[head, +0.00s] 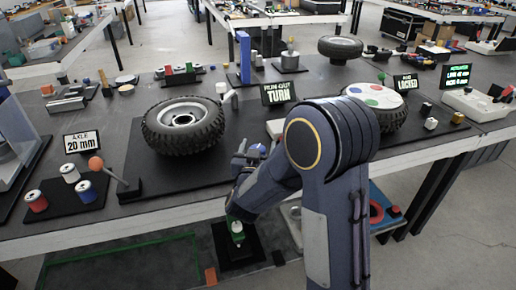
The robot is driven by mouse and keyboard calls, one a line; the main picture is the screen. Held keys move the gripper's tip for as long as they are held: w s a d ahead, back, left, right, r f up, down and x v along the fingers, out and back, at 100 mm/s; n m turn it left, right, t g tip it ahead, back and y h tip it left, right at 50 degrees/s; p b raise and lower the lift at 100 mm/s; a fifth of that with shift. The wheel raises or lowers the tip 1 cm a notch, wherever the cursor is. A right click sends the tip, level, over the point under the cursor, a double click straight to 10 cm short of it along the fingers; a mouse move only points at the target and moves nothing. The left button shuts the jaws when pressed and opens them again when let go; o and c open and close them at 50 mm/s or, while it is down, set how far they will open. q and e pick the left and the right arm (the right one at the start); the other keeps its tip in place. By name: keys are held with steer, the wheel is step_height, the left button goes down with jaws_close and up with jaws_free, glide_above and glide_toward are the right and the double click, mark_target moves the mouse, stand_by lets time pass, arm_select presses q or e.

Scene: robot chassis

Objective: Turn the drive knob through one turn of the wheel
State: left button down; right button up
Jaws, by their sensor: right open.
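A black-tyred wheel (183,122) with a pale hub lies flat on a dark plate on the table, left of centre. A sign reading "RUN-OUT TURN" (279,93) stands behind it to the right. My right arm reaches in from the lower right. My right gripper (243,158) is open, at the right of the wheel and apart from its tyre. A small pale blue piece (258,149) shows beside the fingers; I cannot tell whether it is the drive knob or whether they touch it. My arm hides part of this area. My left gripper is out of view.
A blue upright (244,57) stands behind the wheel. Another wheel with a coloured disc (375,97) is at right, near a "LOCKED" sign (405,82).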

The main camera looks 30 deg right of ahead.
steer(key=c, duration=1)
steer(key=n+t+y+b, duration=0.1)
steer(key=n+y+b, duration=0.1)
steer(key=y, duration=0.1)
steer(key=shift+f+t, duration=0.2)
steer(key=shift+t, duration=0.2)
steer(key=n+y+b, duration=0.1)
steer(key=y+b, duration=0.1)
steer(key=n+t+y+b, duration=0.1)
steer(key=y+b, duration=0.1)
steer(key=n+t+y+b, duration=0.1)
steer(key=n+b, duration=0.1)
steer(key=shift+w+a+f+y+b, duration=0.1)
steer(key=shift+a+y+b, duration=0.2)
steer(key=shift+y+b, duration=0.1)
steer(key=shift+a+r+n+y+b, duration=0.2)
steer(key=shift+n+y+b, duration=0.6)
steer(key=shift+y+b, duration=0.2)
